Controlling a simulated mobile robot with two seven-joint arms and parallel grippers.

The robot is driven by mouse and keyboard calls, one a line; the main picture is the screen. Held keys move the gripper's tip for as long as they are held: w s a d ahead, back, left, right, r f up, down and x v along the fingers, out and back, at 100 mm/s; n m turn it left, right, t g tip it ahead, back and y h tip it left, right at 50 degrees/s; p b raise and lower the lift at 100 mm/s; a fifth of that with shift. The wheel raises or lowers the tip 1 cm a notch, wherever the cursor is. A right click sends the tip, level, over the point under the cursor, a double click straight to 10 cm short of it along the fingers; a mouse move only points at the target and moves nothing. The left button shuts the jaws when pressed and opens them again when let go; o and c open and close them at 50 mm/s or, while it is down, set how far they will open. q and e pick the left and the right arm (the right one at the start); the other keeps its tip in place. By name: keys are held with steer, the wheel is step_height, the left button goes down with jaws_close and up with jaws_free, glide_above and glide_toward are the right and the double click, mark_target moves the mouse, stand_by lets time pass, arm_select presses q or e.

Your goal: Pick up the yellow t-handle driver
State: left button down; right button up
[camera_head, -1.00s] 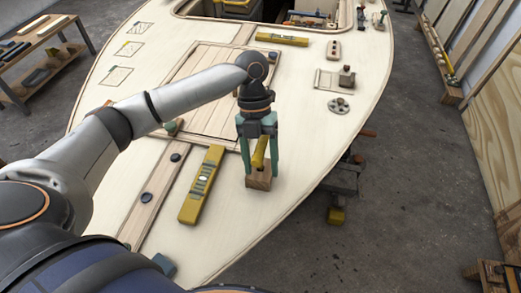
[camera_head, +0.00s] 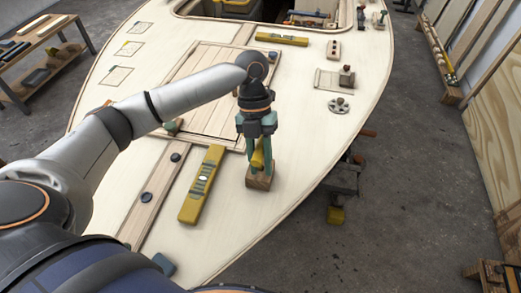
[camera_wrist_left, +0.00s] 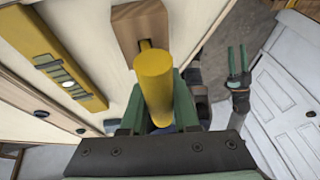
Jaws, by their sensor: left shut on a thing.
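The yellow t-handle driver (camera_head: 258,159) is at a small wooden block (camera_head: 259,181) on the pale deck. My left gripper (camera_head: 260,163) points down over the block and is shut on the driver. In the left wrist view the yellow bar of the driver (camera_wrist_left: 154,85) lies between the green fingers, its near end towards the camera.
A yellow spirit level (camera_head: 202,184) lies just left of the block. A grey round fitting (camera_head: 339,106) and another wooden block (camera_head: 346,77) are farther back on the right. The deck's right edge curves past the block. Bare deck lies around the block's front.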

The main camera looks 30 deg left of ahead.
arm_select(q)
steer(key=shift+r, duration=0.15)
step_height(320, 180, up, 10)
steer(key=shift+r+p, duration=0.2)
steer(key=shift+p, duration=0.5)
step_height(320, 180, up, 4)
steer(key=p, duration=0.4)
steer(key=shift+r+p, duration=0.2)
steer(key=shift+p, duration=0.2)
steer(key=shift+a, duration=0.1)
